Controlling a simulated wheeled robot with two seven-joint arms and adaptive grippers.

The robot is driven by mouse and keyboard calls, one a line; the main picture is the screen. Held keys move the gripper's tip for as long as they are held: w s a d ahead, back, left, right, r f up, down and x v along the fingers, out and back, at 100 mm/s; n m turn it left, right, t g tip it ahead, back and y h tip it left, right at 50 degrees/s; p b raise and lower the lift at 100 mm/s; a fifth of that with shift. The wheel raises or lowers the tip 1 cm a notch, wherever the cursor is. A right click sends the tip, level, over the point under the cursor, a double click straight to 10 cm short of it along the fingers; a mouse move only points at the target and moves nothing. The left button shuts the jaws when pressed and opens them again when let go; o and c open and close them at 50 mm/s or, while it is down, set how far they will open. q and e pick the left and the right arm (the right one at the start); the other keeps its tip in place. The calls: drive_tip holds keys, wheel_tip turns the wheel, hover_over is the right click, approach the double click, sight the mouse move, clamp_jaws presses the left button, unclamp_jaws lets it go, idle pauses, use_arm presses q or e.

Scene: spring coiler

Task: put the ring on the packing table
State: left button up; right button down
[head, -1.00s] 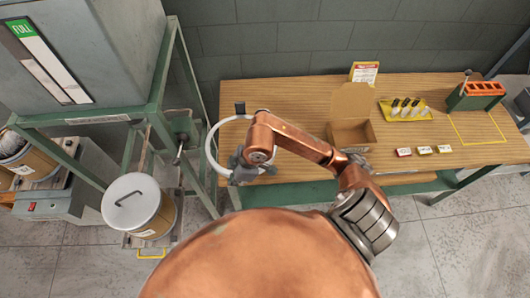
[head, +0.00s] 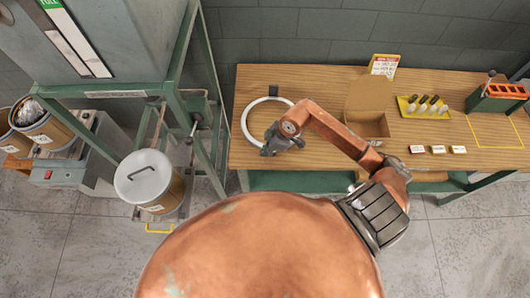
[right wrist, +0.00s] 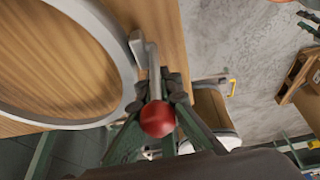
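The ring (head: 246,123) is a pale, thin hoop over the left end of the wooden packing table (head: 330,78). A small dark block shows at its far side. In the right wrist view the ring (right wrist: 122,50) fills the left side, with a grey lever beside it and a red ball (right wrist: 157,118) between the finger parts. My right gripper (head: 272,143) is at the ring's near side, shut on its lever. It also shows in the right wrist view (right wrist: 158,95). I cannot tell whether the ring touches the tabletop. My left gripper is not in view.
An open cardboard box (head: 368,124) stands right of the ring. A yellow tray (head: 423,108), small boxes (head: 437,149) and an orange-green rack (head: 497,97) are further right. A green frame (head: 180,95) and a lidded drum (head: 150,180) stand left of the table.

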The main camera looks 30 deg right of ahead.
drive_tip(key=shift+f, duration=0.8)
drive_tip(key=c, duration=2.2)
unclamp_jaws()
drive_tip(key=shift+o, duration=0.2)
drive_tip(key=v, duration=1.2)
drive_tip(key=shift+b, duration=0.3)
drive_tip(key=shift+w, duration=0.1)
